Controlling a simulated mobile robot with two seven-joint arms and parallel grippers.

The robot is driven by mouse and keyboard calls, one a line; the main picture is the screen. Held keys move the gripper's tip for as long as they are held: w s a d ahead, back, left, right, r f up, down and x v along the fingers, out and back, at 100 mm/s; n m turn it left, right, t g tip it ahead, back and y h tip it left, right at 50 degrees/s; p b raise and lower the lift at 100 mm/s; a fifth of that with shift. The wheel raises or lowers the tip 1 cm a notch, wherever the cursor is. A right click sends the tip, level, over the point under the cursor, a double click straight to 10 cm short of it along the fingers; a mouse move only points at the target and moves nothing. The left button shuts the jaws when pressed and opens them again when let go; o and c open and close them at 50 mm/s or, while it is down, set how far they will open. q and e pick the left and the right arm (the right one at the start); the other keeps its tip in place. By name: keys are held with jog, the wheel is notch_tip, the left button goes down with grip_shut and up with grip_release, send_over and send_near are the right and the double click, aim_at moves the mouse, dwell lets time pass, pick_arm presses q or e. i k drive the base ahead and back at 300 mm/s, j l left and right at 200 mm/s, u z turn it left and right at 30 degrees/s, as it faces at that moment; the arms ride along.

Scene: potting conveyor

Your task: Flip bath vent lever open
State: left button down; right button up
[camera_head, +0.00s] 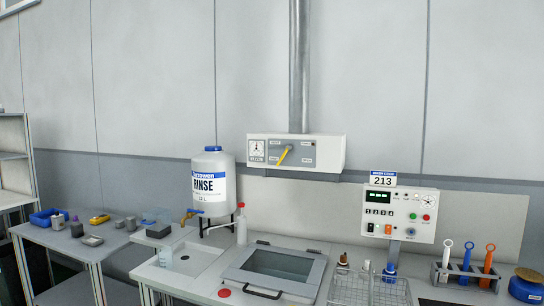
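The bath vent lever (284,155) is a yellow handle on the front of a white vent box (325,152) on the wall. It slants, with one end at lower left and the other at upper right near its pivot. Small labels stand around it, too small to read. A round gauge (257,147) is to its left. A grey duct (298,70) rises from the box. Neither of my grippers is in view.
Below the box is a bath with a closed glass lid (281,265). A rinse tank (213,182) and a white bottle (241,225) stand left of it. A control panel (402,213), wire basket (368,288) and tool rack (466,276) are at right. The space before the lever is clear.

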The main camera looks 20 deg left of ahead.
aim_at(288, 147)
jog(key=i+j, duration=0.9)
jog(key=j, duration=0.2)
jog(key=i+j+u, duration=0.1)
jog(key=i+j, duration=0.85)
jog(key=j, duration=0.1)
